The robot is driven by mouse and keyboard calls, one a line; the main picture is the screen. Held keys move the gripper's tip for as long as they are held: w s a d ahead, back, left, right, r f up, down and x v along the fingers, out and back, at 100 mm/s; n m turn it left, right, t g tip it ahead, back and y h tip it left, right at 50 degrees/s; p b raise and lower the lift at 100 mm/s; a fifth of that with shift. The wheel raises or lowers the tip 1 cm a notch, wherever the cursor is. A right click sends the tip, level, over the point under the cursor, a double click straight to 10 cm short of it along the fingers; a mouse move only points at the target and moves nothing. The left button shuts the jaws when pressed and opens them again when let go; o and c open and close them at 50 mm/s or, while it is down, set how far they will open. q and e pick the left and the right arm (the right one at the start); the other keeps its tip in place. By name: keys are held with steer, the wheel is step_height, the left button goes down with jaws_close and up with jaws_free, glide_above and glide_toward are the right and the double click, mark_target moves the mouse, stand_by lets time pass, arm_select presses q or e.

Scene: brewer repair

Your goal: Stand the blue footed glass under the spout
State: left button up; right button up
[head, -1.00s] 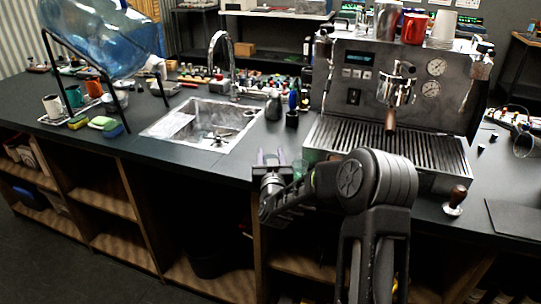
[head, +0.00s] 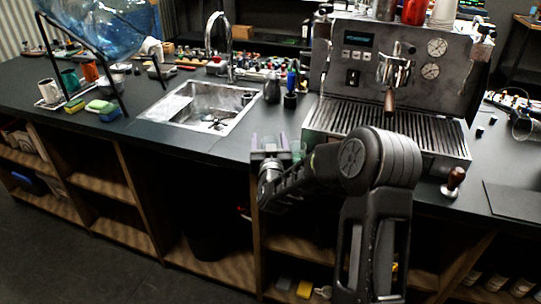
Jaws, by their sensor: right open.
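A small translucent blue-green glass (head: 298,149) stands near the counter's front edge, left of the coffee machine. My arm partly hides it, so its foot cannot be made out. My right gripper (head: 269,145) is open and empty, just left of the glass, with its fingers pointing away from me over the counter edge. The coffee machine (head: 358,90) has a brewing head with a handled spout (head: 391,72) above a slatted drip tray (head: 345,117). No glass shows under it. My left gripper is out of view.
A sink (head: 212,103) with a tall tap lies left of the machine. Bottles (head: 291,83) stand between them. A tamper (head: 453,182) stands at the right front, beside a dark mat (head: 515,200). My right forearm covers the machine's front edge.

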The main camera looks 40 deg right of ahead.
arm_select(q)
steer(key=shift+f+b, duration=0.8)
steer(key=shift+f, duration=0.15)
arm_select(e)
steer(key=v, duration=1)
steer(key=shift+s, duration=0.2)
steer(key=shift+f, duration=0.1)
steer(key=s+a+f+n+g+y, duration=0.2)
steer(key=a+f+y, duration=0.2)
steer(key=a+f, duration=0.65)
steer(key=s+a+f+n+g+y, duration=0.15)
steer(key=a+f+y, duration=0.45)
steer(key=f, duration=0.7)
steer(key=s+a+f+g+y, duration=0.2)
steer(key=s+a+f+g, duration=0.3)
steer(key=s+a+f, duration=0.3)
steer(key=s+a+f+n+g+y, duration=0.1)
steer(key=s+a+f+g, duration=0.5)
steer(key=s, duration=1)
steer(key=a+f+y, duration=0.1)
steer(key=a+f, duration=0.1)
steer(key=a, duration=0.2)
steer(key=shift+a, duration=0.2)
steer(key=shift+w, duration=0.1)
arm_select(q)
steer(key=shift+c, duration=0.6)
arm_select(e)
steer(key=shift+c, duration=0.6)
